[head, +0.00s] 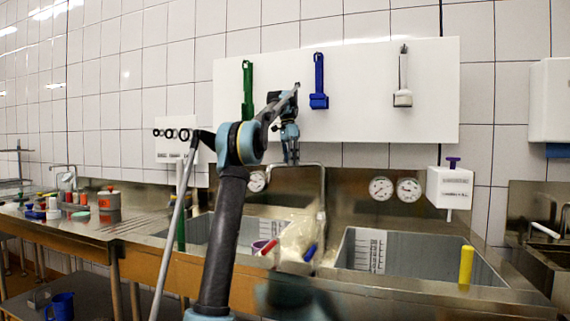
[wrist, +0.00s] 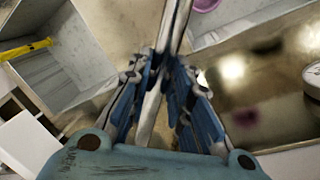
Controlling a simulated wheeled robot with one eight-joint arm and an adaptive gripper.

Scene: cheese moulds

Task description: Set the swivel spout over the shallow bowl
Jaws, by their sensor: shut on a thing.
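The swivel spout (head: 322,188) is a thin bent metal tube that rises between two sink basins. Its top runs left, towards the left basin. My gripper (head: 291,160) is at this top stretch, pointing down. In the wrist view my gripper (wrist: 160,75) is shut on the spout (wrist: 172,28), with the tube between its blue-lined fingers. The left basin (head: 222,240) is partly hidden by my arm. The right basin (head: 430,250) is grey and open in front. I cannot tell for certain which basin is the shallow bowl.
A whitish bag (head: 298,235) and red and blue-handled items crowd the space by the spout's base. A purple item (head: 260,246) is in the left basin. A yellow tool (head: 466,264) stands at the right basin. Gauges (head: 409,190) are on the backsplash.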

